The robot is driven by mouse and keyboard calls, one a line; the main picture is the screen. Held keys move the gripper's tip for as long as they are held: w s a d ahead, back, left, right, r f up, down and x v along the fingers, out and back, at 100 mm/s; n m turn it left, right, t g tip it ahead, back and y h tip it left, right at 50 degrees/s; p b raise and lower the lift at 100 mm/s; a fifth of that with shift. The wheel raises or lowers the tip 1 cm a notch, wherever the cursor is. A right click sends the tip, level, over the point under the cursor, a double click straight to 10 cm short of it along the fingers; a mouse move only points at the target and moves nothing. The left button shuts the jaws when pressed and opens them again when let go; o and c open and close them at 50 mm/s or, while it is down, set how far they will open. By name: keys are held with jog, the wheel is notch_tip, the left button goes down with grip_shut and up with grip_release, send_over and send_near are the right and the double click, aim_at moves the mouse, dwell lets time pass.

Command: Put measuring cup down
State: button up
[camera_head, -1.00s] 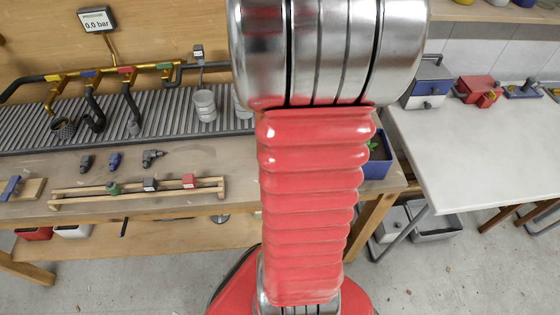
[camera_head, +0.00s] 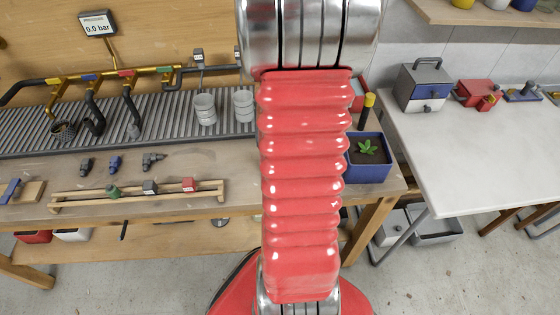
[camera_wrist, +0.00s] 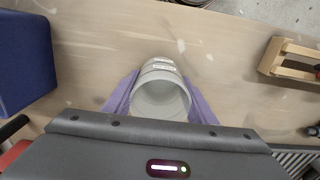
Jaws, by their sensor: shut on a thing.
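The measuring cup (camera_wrist: 160,98) is a pale grey round cup with a printed label, in the middle of the wrist view. Its open mouth faces the camera. My gripper (camera_wrist: 161,88) is shut on it, with one purple finger on each side. The wooden bench top (camera_wrist: 105,50) shows behind the cup; I cannot tell whether the cup touches it. In the head view my arm hides the gripper and the held cup.
A blue planter (camera_head: 368,170) with a small plant stands right of my arm. Two grey cups, one left (camera_head: 204,109) and one right (camera_head: 243,105), stand on the ribbed grate (camera_head: 165,112). A wooden rack (camera_head: 135,194) lies at the bench front. The white table (camera_head: 470,150) is mostly clear.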

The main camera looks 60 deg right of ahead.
jog(key=shift+f, duration=0.2)
jog(key=shift+f, duration=0.1)
jog(key=o, duration=1.2)
jog(key=shift+o, duration=0.2)
notch_tip(320, 180, up, 12)
dwell(0.6)
